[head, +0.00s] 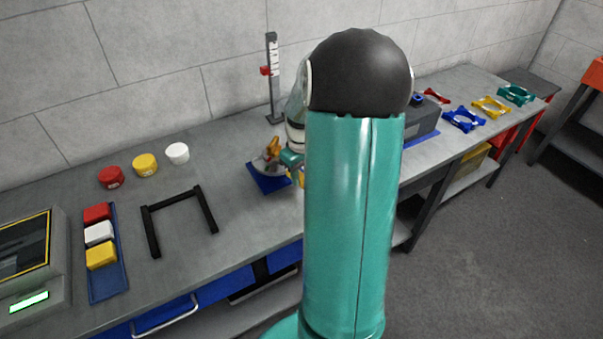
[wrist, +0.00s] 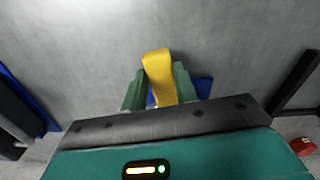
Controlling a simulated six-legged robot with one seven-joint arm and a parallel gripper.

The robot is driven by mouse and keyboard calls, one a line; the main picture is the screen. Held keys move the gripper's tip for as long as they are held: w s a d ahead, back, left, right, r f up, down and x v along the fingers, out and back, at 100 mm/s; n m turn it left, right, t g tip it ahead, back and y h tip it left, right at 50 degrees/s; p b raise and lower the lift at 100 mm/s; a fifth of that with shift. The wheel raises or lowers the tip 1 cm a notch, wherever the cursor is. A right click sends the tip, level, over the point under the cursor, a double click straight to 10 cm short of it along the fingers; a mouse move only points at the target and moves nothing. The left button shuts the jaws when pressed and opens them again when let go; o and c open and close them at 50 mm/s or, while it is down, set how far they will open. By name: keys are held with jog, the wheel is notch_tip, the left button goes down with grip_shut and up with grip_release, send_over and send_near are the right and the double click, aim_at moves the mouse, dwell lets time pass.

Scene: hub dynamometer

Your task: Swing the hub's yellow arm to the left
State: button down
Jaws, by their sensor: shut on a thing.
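In the wrist view, the hub's yellow arm (wrist: 157,70) stands between the two green fingers of my gripper (wrist: 158,88), which is shut on it. Its near end is hidden by my gripper body. In the head view, an orange-yellow piece of the hub (head: 273,148) shows above a blue base plate (head: 265,183) on the bench. My gripper (head: 290,160) is at the hub there, largely hidden behind my own arm. The blue base also shows behind the fingers in the wrist view (wrist: 203,86).
A black U-shaped frame (head: 180,218) lies left of the hub. Red (head: 111,177), yellow (head: 145,165) and white (head: 177,153) round pieces stand behind it. A blue tray (head: 107,282) holds colored blocks. An upright gauge post (head: 272,80) stands behind the hub. Bare bench lies between frame and hub.

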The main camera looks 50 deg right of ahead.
jog(key=shift+a, duration=0.1)
jog(key=shift+w+a+m, duration=0.25)
jog(key=shift+a+m, duration=0.75)
jog(key=w+a+m, duration=0.1)
jog(key=a+m, duration=0.1)
jog(key=w+a+m, duration=0.3)
jog(key=a+m, duration=0.1)
jog(key=m, duration=0.1)
jog(key=shift+w+a+r, duration=0.1)
jog(key=shift+w+a, duration=0.05)
jog(key=shift+w, duration=0.05)
jog(key=w+a+m, duration=0.1)
jog(key=w+m, duration=0.3)
jog(key=w+a+m, duration=0.1)
jog(key=w+m, duration=0.2)
jog(key=shift+a, duration=0.3)
jog(key=shift+w+d+m, duration=0.2)
jog(key=shift+w+m, duration=1.35)
jog(key=shift+m, duration=0.05)
jog(key=c, duration=1.1)
grip_release()
